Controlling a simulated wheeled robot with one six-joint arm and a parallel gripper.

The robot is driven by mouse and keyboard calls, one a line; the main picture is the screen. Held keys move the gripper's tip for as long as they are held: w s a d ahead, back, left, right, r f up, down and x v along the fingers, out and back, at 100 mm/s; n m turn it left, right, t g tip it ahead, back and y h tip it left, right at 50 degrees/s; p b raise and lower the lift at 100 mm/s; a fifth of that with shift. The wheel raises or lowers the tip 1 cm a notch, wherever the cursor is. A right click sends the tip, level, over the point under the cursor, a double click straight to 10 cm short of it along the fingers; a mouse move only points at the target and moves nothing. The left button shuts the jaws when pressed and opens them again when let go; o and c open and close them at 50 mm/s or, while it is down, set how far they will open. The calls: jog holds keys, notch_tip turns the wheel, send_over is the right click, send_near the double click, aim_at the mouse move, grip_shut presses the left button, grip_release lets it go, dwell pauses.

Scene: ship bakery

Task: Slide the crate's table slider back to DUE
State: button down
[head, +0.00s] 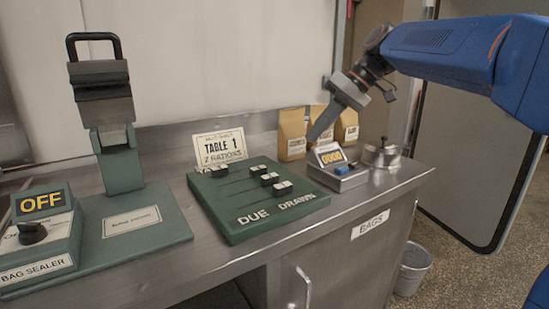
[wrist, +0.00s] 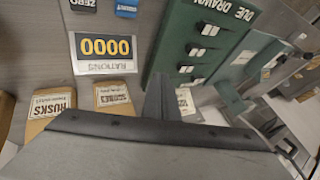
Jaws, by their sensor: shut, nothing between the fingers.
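The green slider board (head: 240,216) lies on the steel counter, with DUE at the left and DRAWN at the right of its near edge. One black-and-white slider (head: 219,171) sits at the left end of the back row, on the DUE side. Three sliders (head: 270,179) sit on the DRAWN side in the rows nearer me. They also show in the wrist view (wrist: 196,50). Row names are too small to read, so I cannot tell which is the crate's. My gripper (head: 313,138) is shut and empty, above the counter right of the board, apart from the sliders.
A card (head: 220,146) reading TABLE 1 stands behind the board. A counter box (wrist: 104,46) showing 0000 and paper bags (head: 292,134) are at the right, below and behind my gripper. A bag sealer (head: 40,240) showing OFF and a tall green press (head: 118,160) stand left.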

aim_at(258, 171)
jog(key=shift+w+a+r, duration=0.25)
jog(key=shift+w+a, duration=0.2)
jog(key=shift+w, duration=0.1)
jog(key=x, duration=0.9)
jog(key=shift+s+a+f, duration=0.15)
jog(key=shift+a+f, duration=0.1)
jog(key=shift+a, duration=0.05)
jog(key=a, duration=0.1)
jog(key=s+a, duration=0.1)
jog(key=shift+s+a+f, duration=0.1)
jog(key=shift+s+a, duration=0.15)
jog(key=shift+s, duration=0.05)
jog(key=shift+s+a, duration=0.25)
jog(key=shift+a, duration=0.2)
jog(key=s+a, duration=0.1)
jog(key=a, duration=0.1)
jog(key=s+a, duration=0.2)
jog(key=a, duration=0.1)
jog(key=s+a, duration=0.2)
jog(key=shift+a, duration=0.25)
jog(key=shift+s, duration=0.1)
